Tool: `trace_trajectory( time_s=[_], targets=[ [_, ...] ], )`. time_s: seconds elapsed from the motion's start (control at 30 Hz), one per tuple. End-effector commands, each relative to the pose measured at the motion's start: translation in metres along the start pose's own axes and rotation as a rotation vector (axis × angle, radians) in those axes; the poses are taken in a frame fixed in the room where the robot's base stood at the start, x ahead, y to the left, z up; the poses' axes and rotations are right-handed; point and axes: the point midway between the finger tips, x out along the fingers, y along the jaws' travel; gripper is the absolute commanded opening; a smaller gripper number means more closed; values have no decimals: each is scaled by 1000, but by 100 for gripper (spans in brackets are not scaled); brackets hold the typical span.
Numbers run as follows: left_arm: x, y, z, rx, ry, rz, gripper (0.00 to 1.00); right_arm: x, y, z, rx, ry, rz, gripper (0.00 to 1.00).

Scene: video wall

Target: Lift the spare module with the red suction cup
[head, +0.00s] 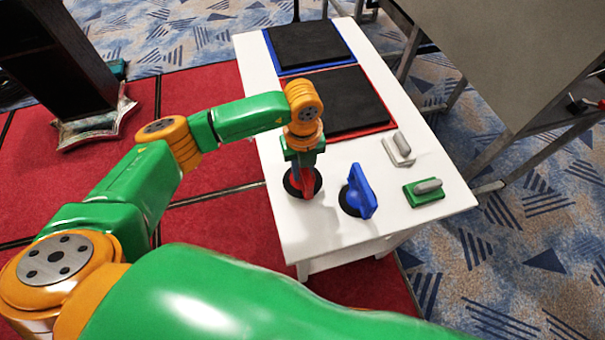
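The red suction cup (307,188) stands on its dark round pad near the left edge of the white table (335,225). My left gripper (302,172) points down right over it, at its handle. The fingers overlap the red handle, and I cannot tell whether they are closed on it. Two flat dark modules lie at the table's far end. One is on a blue-edged mat or tray (270,52) and the nearer one is on a red-edged one (378,129). I cannot tell which is the spare. My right gripper is out of view.
A blue suction cup (362,190) stands to the right of the red one. A white block with a grey handle (398,150) and a green one (424,195) sit at the right edge. A large grey panel on a metal frame (510,50) stands beyond the table to the right.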

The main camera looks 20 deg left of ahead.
Motion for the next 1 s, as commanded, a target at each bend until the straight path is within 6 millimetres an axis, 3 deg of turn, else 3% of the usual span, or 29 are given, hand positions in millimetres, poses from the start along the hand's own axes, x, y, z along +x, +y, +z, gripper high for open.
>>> trace_trajectory(
  time_s=[0.23, 0.4, 0.5, 0.7, 0.9, 0.93, 1.0],
  targets=[
    [-62, -29, -44, 9, -5, -7, 0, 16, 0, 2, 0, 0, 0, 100],
    [-83, -55, -89, 8, -3, -4, 0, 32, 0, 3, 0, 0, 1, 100],
    [-93, -65, -106, 4, -2, -1, 0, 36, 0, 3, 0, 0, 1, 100],
    [-102, -73, -120, 1, -1, 0, 0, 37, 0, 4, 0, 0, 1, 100],
    [-103, -73, -120, 0, 0, 0, 0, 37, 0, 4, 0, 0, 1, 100],
    [-103, -73, -120, 0, 0, 0, 21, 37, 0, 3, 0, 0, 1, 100],
    [-103, -73, -120, 0, 0, 0, 2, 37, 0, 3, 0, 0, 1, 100]
  ],
)
